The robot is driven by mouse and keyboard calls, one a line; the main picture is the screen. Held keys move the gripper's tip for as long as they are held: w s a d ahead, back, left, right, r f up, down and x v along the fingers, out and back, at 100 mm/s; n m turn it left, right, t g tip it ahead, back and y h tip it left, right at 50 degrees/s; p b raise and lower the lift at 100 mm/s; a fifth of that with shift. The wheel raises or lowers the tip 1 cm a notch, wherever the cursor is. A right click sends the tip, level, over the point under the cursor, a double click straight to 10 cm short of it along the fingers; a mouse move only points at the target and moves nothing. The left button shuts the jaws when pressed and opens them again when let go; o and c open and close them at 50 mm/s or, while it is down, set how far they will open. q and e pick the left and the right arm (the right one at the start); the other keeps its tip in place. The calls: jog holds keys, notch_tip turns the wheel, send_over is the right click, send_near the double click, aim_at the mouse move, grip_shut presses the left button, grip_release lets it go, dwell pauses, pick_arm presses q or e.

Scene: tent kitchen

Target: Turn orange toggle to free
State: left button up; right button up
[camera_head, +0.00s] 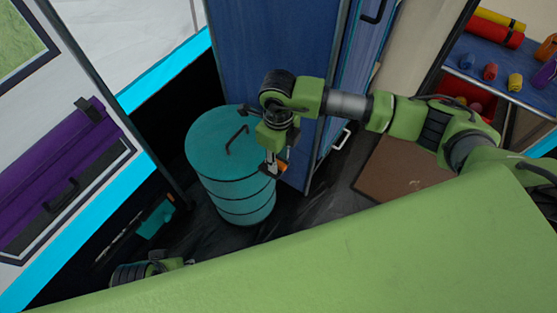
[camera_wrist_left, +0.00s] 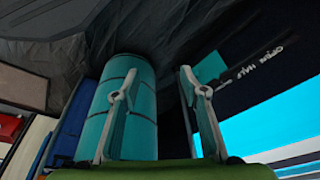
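Any marking on the toggle is too small to read. My left gripper (camera_wrist_left: 160,92) is open and empty in the left wrist view, its two fingers wide apart. In the head view only part of my left arm shows at the lower left.
The teal barrel (camera_head: 222,135) stands on the dark floor, left of the blue door (camera_head: 262,50). A teal item (camera_head: 156,220) with an orange tip lies left of it. A blue shelf (camera_head: 500,75) with rolls is at upper right.

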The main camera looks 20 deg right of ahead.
jog(key=shift+f, duration=0.65)
pick_arm(q)
jog(key=shift+r, duration=0.4)
pick_arm(e)
grip_shut()
